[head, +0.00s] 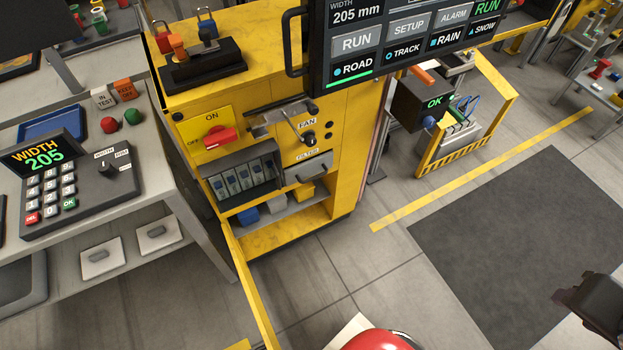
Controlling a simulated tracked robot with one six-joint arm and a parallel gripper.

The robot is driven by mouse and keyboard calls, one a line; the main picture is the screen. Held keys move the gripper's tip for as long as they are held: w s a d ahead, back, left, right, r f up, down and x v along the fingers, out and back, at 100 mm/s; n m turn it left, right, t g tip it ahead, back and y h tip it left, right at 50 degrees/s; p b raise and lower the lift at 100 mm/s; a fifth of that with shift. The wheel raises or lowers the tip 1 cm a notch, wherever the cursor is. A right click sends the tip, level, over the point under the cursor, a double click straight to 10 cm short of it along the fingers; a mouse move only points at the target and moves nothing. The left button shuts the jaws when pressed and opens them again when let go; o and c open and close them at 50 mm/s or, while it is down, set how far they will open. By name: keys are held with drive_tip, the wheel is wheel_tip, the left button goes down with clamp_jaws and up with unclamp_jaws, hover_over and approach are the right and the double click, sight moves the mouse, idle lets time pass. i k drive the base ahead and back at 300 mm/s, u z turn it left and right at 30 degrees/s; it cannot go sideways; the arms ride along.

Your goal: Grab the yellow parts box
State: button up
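A small yellow box (303,192), which looks like the yellow parts box, sits on the low open shelf (290,221) of the yellow cabinet. It is at the right end of a row, beside a grey box (277,204) and a blue box (248,217). The cabinet's overhang shades it. A dark part at the right edge, cut off by the frame, appears to be my gripper (589,301). It is far to the right of the yellow box and apart from it. Its fingers cannot be made out clearly.
The yellow cabinet (330,165) carries a red switch, levers and breakers. A yellow rail (250,288) runs in front of its left side. A grey bench (140,180) with a keypad stands left. A red rounded object (380,341) is at the bottom. Floor around the dark mat (520,240) is clear.

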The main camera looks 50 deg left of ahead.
sight(302, 193)
drive_tip(key=i, duration=2.5)
drive_tip(key=u, duration=2.85)
